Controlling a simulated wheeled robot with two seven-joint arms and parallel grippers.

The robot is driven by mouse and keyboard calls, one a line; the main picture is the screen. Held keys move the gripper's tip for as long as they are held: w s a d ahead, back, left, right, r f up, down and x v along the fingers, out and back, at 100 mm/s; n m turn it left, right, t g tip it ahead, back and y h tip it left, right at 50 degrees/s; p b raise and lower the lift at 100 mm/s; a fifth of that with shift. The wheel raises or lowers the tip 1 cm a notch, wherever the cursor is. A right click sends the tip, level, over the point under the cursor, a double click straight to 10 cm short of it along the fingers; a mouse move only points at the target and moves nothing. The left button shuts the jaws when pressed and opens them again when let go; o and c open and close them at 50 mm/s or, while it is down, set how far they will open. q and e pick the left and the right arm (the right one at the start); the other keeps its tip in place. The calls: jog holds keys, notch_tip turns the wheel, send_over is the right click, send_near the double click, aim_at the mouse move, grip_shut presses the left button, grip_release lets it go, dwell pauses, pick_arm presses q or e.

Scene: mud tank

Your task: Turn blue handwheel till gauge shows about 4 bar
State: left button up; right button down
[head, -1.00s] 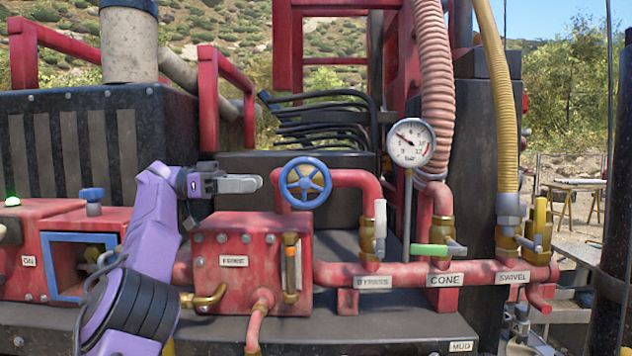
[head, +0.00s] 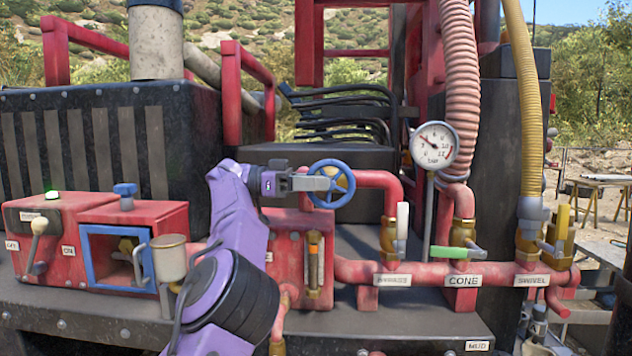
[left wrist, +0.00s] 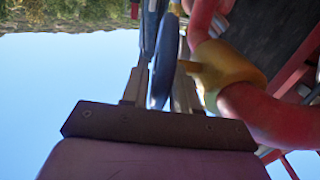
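The blue handwheel (head: 331,184) stands upright on a red pipe behind the red pump box (head: 284,237). My left gripper (head: 318,183) is at the wheel's left rim. In the left wrist view the wheel's rim (left wrist: 164,70), seen edge-on, lies between the two fingers (left wrist: 160,90), which flank it closely and appear shut on it. The round white gauge (head: 434,146) is to the right of the wheel. Its needle points to the upper left; the exact value is too small to read surely. My right gripper is not in view.
A brass valve with a white handle (head: 402,220) and a green-handled valve (head: 450,252) stand right of the wheel. A red pipe (head: 375,180) runs close behind it. The lever box (head: 45,225) is at left, with a grey cup (head: 170,258) nearby.

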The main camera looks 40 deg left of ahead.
pick_arm(q)
jog(key=shift+w+f, duration=0.1)
grip_shut()
jog(key=shift+g, duration=0.3)
jog(key=shift+r+g+y, duration=0.2)
jog(key=shift+g+y, duration=0.2)
jog(key=shift+y, duration=0.3)
jog(key=shift+o, duration=2.4)
grip_release()
jog(key=shift+w, duration=0.15)
jog(key=v, duration=1)
